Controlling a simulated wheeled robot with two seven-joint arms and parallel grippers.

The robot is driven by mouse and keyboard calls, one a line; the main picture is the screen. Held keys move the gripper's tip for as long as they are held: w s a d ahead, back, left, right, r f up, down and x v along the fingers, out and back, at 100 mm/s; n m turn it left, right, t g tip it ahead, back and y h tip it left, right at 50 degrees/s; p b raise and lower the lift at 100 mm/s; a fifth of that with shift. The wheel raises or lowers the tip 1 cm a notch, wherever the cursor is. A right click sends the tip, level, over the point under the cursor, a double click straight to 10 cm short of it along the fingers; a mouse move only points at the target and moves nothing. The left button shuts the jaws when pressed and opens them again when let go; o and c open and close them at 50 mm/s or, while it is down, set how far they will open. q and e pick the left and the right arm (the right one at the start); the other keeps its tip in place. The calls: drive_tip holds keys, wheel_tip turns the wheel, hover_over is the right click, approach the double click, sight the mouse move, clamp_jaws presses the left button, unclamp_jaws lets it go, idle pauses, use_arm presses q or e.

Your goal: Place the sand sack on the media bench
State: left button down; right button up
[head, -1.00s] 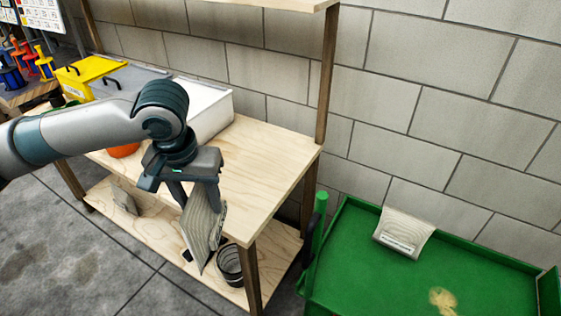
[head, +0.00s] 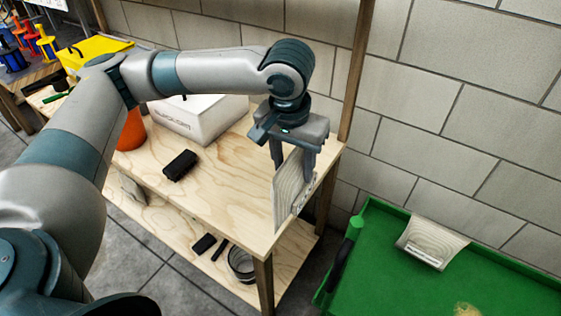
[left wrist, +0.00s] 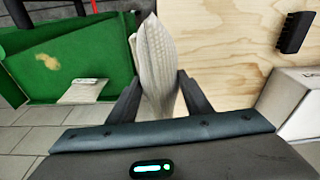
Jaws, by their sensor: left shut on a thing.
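My left gripper (head: 292,150) is shut on a pale, woven-looking sack (head: 290,190) with a printed label strip. The sack hangs upright and thin below the fingers, at the right end of the wooden bench (head: 215,195). In the left wrist view the sack (left wrist: 158,65) stands between the two fingers (left wrist: 158,95), with bench wood to its right and floor and green cart to its left. I cannot tell whether the sack touches the bench top. A second, similar sack (head: 432,243) lies in the green cart. My right gripper is not in view.
A bench post (head: 358,70) rises behind the gripper. The green cart (head: 390,280) stands to the right. The bench's front middle is clear.

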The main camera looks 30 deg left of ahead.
sight(301, 158)
use_arm(q)
drive_tip(key=shift+w+d+r, duration=0.1)
drive_tip(key=shift+w+d, duration=0.05)
drive_tip(key=shift+w, duration=0.15)
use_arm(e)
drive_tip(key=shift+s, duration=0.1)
